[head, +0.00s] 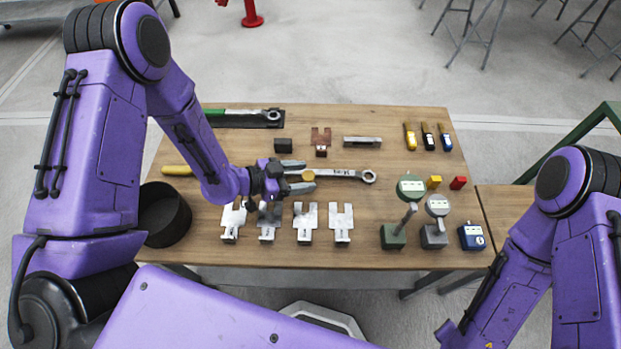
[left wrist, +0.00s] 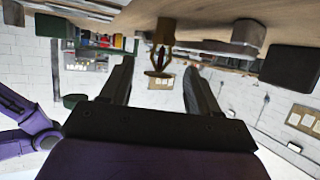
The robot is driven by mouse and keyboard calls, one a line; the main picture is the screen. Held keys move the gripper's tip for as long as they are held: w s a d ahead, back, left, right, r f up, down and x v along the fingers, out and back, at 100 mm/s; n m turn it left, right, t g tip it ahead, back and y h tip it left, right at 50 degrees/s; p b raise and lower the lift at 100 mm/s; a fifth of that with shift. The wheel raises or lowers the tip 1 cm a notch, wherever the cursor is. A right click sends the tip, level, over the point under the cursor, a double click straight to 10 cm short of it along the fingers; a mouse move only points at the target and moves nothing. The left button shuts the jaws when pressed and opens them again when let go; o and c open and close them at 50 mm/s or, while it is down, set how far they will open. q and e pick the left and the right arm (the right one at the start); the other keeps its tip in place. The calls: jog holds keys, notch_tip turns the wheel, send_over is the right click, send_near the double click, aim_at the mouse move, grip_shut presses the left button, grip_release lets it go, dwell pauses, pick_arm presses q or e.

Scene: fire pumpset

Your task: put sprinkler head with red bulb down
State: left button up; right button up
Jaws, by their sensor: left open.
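The brass sprinkler head (left wrist: 161,48) shows in the left wrist view, where the picture is upside down with the tabletop (left wrist: 215,57) along the top. Its base appears to meet the tabletop and its frame lies between and slightly beyond my left fingertips. My left gripper (left wrist: 160,75) is open, with a visible gap on either side of the head. In the head view, my left gripper (head: 306,173) reaches over the middle of the wooden table, beside the long wrench. My right gripper is not in view.
A wrench (head: 345,173) lies just right of the left fingers. Several metal plates (head: 304,222) stand in front on the table (head: 360,257). A black tub (head: 163,213) stands at left.

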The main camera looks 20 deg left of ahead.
pick_arm(q)
jog(key=shift+w+d+f, duration=0.2)
jog(key=shift+w+d, duration=0.1)
jog(key=shift+d, duration=0.15)
grip_shut()
jog(key=shift+a, duration=0.1)
